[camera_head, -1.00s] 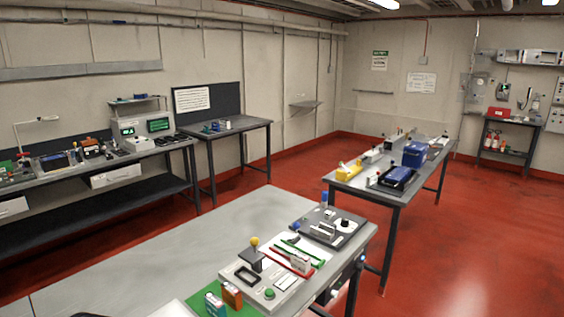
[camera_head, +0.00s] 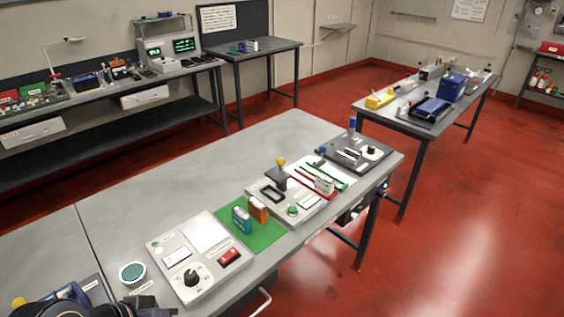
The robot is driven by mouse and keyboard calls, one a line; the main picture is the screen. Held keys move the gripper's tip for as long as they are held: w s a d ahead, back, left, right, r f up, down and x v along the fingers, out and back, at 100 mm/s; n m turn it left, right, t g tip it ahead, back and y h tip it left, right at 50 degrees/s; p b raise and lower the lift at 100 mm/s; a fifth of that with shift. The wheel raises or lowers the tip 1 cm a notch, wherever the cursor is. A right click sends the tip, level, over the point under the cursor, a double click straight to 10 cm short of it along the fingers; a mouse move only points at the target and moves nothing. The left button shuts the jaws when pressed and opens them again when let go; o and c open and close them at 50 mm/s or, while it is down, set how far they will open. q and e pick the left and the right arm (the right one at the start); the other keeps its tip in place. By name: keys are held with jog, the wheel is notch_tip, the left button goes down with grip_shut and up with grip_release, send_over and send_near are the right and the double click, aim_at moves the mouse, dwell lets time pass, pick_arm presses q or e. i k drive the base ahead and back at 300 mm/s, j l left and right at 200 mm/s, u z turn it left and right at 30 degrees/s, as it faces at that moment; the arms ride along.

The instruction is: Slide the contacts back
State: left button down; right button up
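Neither of my grippers shows in the head view. On the near bench, a light grey fixture (camera_head: 309,212) carries a black rectangular frame (camera_head: 271,193), a dark upright piece with a yellow knob (camera_head: 281,161) and a green button (camera_head: 292,211). Beside them lie a red bar (camera_head: 311,180), a green bar (camera_head: 328,174) and a small pale block (camera_head: 324,187). A dark plate (camera_head: 381,165) behind has a blue-topped post (camera_head: 352,124) and a round black knob (camera_head: 371,149). I cannot tell which parts are the contacts.
A grey control panel (camera_head: 207,278) with a black knob stands nearer. Dark items crowd the lower left corner. The bench's left middle (camera_head: 170,180) is clear. Another table (camera_head: 400,112) stands behind right.

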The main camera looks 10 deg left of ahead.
aim_at(277, 174)
jog(key=i+l, duration=0.45)
jog(key=i, duration=0.15)
jog(key=i+l, duration=0.5)
jog(key=i, duration=0.1)
